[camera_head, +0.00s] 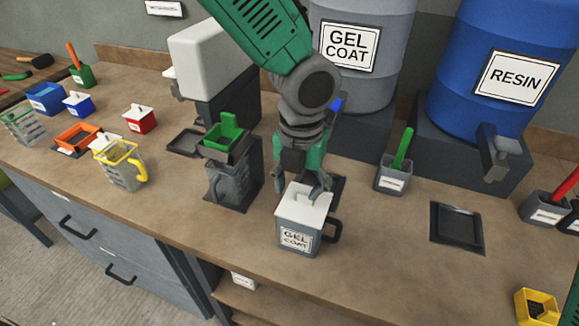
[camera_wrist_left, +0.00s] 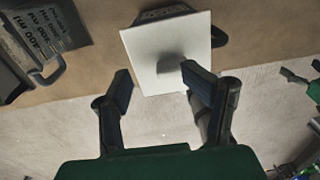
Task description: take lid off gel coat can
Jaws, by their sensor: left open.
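The gel coat can (camera_head: 300,238) is a grey square can with a dark handle on its right side and a "GEL COAT" label. It stands upright near the front edge of the bench. Its white lid (camera_head: 304,203) sits on top; the lid also shows in the left wrist view (camera_wrist_left: 165,50), with a small grip in its middle. My left gripper (camera_head: 312,188) comes down from above, just over the lid. In the left wrist view its two fingers (camera_wrist_left: 160,82) are spread apart with nothing clamped between them.
A dark measuring jug (camera_head: 228,185) under a green funnel stands left of the can. A yellow-handled jug (camera_head: 122,168) is farther left. Behind are a grey gel coat drum (camera_head: 372,75) and a blue resin drum (camera_head: 490,65).

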